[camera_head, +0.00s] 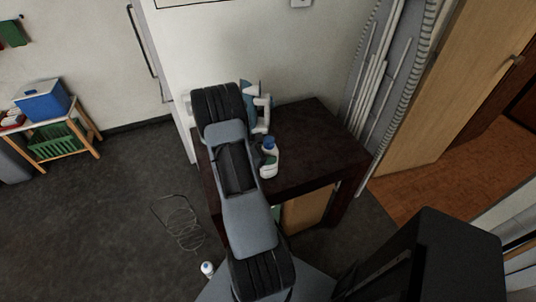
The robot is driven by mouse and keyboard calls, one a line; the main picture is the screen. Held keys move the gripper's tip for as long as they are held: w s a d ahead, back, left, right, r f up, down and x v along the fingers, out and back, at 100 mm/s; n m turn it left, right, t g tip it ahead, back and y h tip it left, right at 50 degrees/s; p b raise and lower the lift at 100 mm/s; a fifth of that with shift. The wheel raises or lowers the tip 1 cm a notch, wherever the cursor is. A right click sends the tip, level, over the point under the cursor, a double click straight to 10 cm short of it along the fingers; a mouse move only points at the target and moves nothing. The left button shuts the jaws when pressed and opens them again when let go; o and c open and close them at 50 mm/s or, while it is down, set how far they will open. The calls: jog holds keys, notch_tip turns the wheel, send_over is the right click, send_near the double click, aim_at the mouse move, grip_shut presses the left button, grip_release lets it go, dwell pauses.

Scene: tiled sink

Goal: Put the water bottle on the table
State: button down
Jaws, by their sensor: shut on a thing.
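A white water bottle (269,170) with a blue cap and a greenish label is upright at the front left part of the dark brown table (318,150). My gripper (266,146) is at the top of this bottle and shut on it; the fingers are small and partly hidden. I cannot tell whether the bottle's base touches the tabletop. My grey and black arm covers the table's left side.
Another small white bottle (207,268) with a blue top is on the dark floor. A looped wire (178,222) lies on the floor left of my arm. A wooden stand with a blue box (42,101) is far left. The table's right half is bare.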

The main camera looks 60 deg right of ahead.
dwell(0.3)
jog(key=shift+f, duration=0.2)
jog(key=shift+c, duration=1.9)
grip_release()
